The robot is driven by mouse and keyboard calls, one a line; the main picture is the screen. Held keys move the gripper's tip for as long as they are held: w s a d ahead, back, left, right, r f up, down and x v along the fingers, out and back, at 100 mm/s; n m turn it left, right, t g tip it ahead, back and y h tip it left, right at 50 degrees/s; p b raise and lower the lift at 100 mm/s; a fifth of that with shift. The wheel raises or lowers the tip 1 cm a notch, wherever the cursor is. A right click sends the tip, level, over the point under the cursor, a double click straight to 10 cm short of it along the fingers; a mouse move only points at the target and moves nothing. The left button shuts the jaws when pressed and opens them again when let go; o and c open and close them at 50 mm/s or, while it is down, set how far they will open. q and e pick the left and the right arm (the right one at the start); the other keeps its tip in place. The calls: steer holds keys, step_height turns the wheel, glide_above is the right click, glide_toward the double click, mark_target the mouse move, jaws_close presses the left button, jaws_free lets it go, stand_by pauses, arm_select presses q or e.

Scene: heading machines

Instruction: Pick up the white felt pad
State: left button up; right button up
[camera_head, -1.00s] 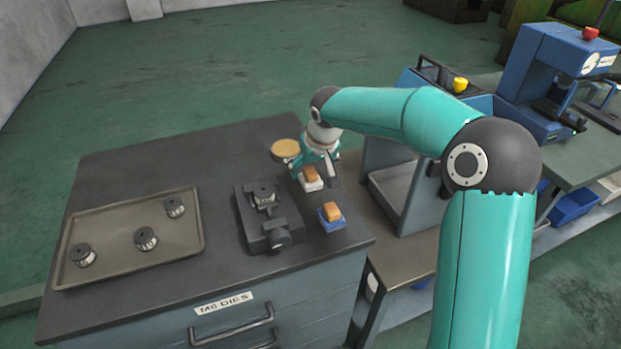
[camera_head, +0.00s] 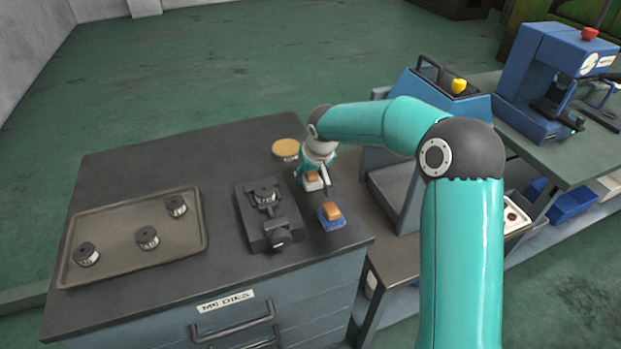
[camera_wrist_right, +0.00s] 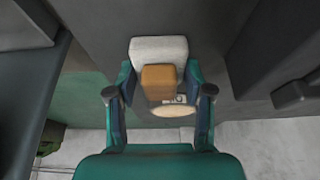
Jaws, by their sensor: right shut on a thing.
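The white felt pad (camera_head: 314,186) has a tan block on top and sits at the right part of the dark cabinet top. It also shows in the right wrist view (camera_wrist_right: 158,48), with its tan block (camera_wrist_right: 158,83) between the fingers. My right gripper (camera_head: 313,179) reaches down over it from behind, with one finger on each side, and is shut on it. In the wrist view the right gripper (camera_wrist_right: 158,76) hides part of the pad's sides. Whether the pad touches the cabinet top is hard to tell. My left gripper is not in view.
A blue pad with a tan block (camera_head: 330,217) lies just in front. A dark vise-like fixture (camera_head: 262,222) is to the left, and a tray (camera_head: 115,262) with several dies is farther left. A round tan-topped tin (camera_head: 286,150) stands behind. A blue-grey machine (camera_head: 405,190) is close on the right.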

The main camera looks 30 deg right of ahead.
steer(key=shift+r, duration=0.15)
steer(key=shift+r, duration=0.5)
step_height(320, 180, up, 19)
steer(key=shift+f+p, duration=0.1)
steer(key=shift+p, duration=0.55)
steer(key=o, duration=0.4)
steer(key=c, duration=0.4)
